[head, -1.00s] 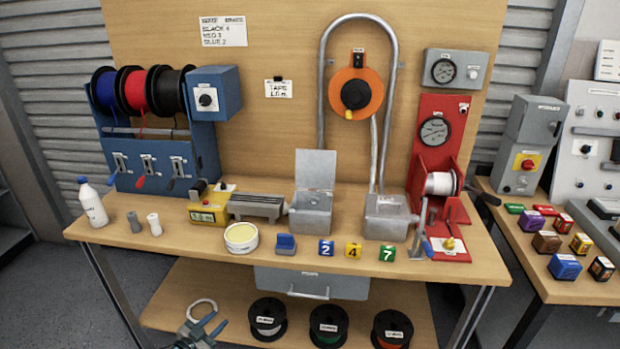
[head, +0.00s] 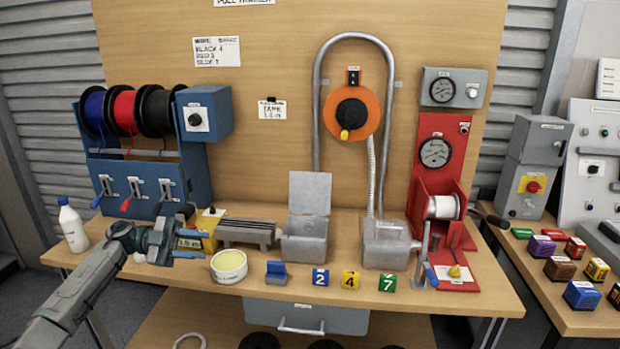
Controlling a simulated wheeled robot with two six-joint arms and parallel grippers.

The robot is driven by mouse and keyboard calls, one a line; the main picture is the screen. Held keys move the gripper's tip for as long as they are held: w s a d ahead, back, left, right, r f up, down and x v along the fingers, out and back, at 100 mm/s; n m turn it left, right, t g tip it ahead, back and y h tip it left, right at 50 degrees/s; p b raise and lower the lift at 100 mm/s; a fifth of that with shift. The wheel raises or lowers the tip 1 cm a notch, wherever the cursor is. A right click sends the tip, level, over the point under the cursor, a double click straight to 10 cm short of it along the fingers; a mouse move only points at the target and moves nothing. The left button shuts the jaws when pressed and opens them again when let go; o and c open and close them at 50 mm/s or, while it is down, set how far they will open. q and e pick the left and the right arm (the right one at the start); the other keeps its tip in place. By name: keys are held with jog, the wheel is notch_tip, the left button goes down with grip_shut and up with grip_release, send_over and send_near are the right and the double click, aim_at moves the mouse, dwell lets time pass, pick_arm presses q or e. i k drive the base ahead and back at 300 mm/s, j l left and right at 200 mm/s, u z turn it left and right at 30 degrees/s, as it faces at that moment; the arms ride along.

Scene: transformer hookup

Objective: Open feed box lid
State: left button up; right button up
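Two small grey metal boxes stand at the foot of the bent conduit. The left grey box (head: 304,243) has its lid (head: 309,193) standing upright at its back. The right grey box (head: 387,246) has a low, flat top; whether it is covered cannot be told. I see no label that tells which one is the feed box. My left gripper (head: 184,241) is open and empty over the left part of the bench, in front of the yellow device and left of both boxes. My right gripper is not in view.
A cream round tub (head: 228,266), a blue block (head: 276,273) and numbered blocks (head: 320,277) line the front edge. A slotted grey block (head: 249,233) lies between my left gripper and the left box. A red winch stand (head: 447,260) stands right of the boxes.

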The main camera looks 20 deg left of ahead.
aim_at(309, 192)
jog(key=i, duration=1.35)
